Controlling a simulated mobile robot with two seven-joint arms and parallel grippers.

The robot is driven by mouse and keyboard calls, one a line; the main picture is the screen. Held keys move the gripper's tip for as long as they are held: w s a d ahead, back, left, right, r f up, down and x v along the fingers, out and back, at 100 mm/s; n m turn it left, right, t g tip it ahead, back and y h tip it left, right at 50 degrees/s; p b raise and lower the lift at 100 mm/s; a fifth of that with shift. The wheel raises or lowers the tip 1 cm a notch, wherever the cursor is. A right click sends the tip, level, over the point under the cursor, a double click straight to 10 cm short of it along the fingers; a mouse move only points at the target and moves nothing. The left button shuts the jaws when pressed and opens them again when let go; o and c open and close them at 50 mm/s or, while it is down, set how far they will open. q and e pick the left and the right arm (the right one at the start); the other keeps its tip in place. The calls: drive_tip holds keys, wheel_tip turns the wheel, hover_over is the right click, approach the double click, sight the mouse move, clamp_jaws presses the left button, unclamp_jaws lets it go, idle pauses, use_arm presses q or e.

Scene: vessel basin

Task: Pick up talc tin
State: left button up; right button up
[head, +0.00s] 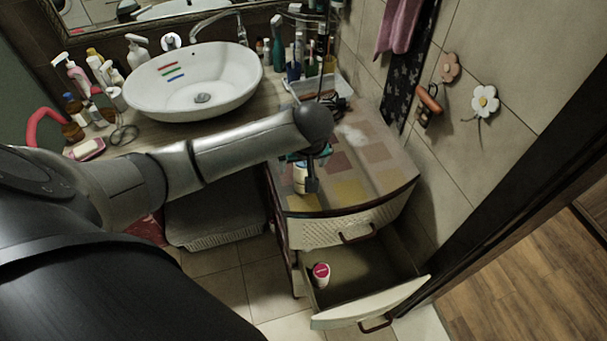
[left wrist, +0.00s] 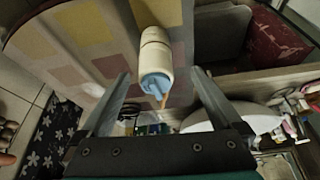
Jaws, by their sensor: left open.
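A white cylindrical container with a light blue top, which looks like the talc tin (left wrist: 157,52), stands on the patterned cabinet top. In the head view the tin (head: 300,178) is partly hidden behind my left gripper (head: 313,172). In the left wrist view my left gripper (left wrist: 158,88) is open, with one finger on either side of the tin's blue end. The tin's body lies beyond the fingertips, and I see no finger closed on it. My right gripper is not in view.
The cabinet (head: 365,170) has an open drawer (head: 370,275) below, holding a white container with a pink-red top (head: 321,272). A white basin (head: 195,85) and several bottles stand on the counter at left. A white tray (head: 315,88) sits behind my arm. A tiled wall bounds the right.

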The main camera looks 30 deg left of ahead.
use_arm(q)
drive_tip(key=x, duration=0.2)
drive_tip(key=w+x, duration=0.1)
drive_tip(key=x, duration=0.1)
drive_tip(key=shift+r, duration=0.1)
drive_tip(key=shift+w+a+f, duration=0.1)
drive_tip(key=shift+f, duration=0.4)
clamp_jaws()
idle(0.5)
